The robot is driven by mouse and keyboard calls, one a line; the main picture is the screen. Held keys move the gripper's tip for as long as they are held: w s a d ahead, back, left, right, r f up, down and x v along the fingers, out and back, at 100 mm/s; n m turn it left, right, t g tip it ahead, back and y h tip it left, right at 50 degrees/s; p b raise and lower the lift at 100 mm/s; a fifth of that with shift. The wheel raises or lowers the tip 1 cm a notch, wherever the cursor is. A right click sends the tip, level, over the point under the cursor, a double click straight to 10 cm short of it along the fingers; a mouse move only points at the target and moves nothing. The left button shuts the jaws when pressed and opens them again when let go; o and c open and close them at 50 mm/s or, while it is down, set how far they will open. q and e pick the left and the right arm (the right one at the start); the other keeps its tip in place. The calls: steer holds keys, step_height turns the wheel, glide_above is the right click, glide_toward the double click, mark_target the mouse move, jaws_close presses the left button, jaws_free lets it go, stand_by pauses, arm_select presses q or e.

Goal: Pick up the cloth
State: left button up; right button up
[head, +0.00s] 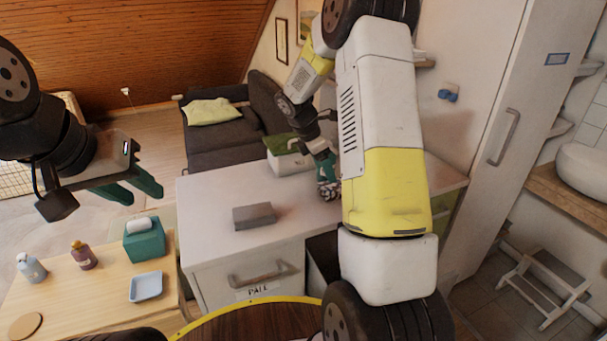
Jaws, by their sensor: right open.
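A grey folded cloth-like block (254,215) lies flat on the white cabinet top (213,198). A small dark-and-white patterned thing (329,190), possibly a crumpled cloth, sits farther right on the same top. My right gripper (326,172) is open, its teal fingers pointing down at the patterned thing. I cannot tell whether they touch it, and my arm hides the area to the right. My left gripper (139,190) is open and empty, above the floor left of the cabinet.
A wooden table (75,300) at the lower left holds a teal tissue box (145,240), a blue tray (146,287) and bottles. A step stool (545,285) stands at right. A dark sofa (225,135) is behind.

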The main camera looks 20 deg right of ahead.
mark_target(331, 186)
steer(key=shift+w+f, duration=0.3)
steer(key=shift+f, duration=0.5)
steer(key=x, duration=0.6)
steer(key=shift+d+f, duration=0.25)
steer(key=shift+d, duration=0.2)
steer(key=c, duration=1.2)
steer(key=shift+o, duration=0.2)
steer(key=shift+r, duration=0.15)
